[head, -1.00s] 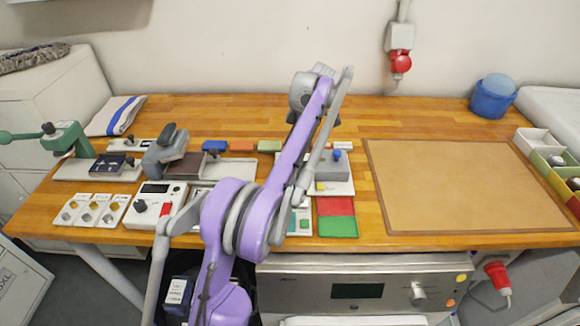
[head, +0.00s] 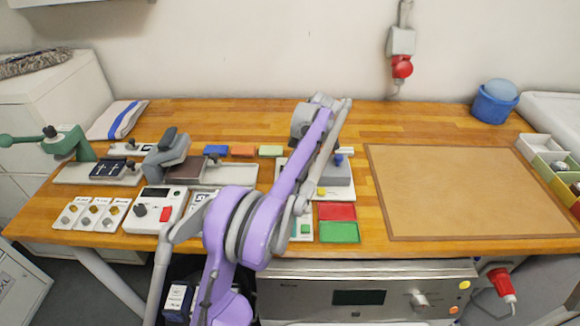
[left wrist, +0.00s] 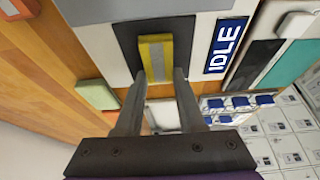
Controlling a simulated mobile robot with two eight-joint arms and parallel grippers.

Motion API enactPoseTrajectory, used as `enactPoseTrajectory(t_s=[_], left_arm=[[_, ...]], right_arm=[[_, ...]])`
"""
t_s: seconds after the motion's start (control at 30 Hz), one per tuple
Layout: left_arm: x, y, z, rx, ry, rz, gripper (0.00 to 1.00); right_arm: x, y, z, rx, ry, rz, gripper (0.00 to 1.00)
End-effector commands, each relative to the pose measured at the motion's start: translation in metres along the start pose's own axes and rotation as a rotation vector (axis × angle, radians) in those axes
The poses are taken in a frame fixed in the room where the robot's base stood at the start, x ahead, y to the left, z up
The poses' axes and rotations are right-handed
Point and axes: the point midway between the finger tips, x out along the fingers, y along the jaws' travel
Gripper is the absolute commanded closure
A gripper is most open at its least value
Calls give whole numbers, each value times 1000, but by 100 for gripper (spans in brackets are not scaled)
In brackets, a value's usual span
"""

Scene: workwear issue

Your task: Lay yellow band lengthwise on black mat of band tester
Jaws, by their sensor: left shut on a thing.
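In the left wrist view, the yellow band (left wrist: 155,60) with a grey stripe along its middle is between the fingertips of my left gripper (left wrist: 159,77), which is shut on it. The band is over the black mat (left wrist: 127,36), its length running along the fingers' direction. I cannot tell whether it touches the mat. The mat is on the white band tester (left wrist: 200,50), beside a blue IDLE sign (left wrist: 226,46). In the head view my purple left arm hides its own gripper and part of the bench there. My right gripper is in neither view.
A green block (left wrist: 97,95) lies on the wood near the tester. In the head view, a red tray (head: 337,211) and a green tray (head: 338,232) are right of my arm. Several devices stand to the left. A bare brown board (head: 470,190) fills the right side.

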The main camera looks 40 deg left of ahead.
Motion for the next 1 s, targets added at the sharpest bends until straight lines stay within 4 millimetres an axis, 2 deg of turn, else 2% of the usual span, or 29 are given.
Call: enactPoseTrajectory(t_s=[0.03,0.07,0.2,0.33,0.43,0.8,1.0], left_arm=[[5,-1,3,1,-3,-4,100],[4,-1,3,1,-4,-5,56],[5,-1,3,2,-5,-7,32],[-1,-2,1,2,-6,-8,32],[-14,-1,1,3,-6,-8,32],[-95,0,-1,2,-4,-4,32],[-119,0,-1,2,-3,-3,32]], right_arm=[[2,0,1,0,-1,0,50],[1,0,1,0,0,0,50],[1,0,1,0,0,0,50],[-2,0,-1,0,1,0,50],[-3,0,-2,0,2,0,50],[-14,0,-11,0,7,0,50],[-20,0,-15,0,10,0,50]])
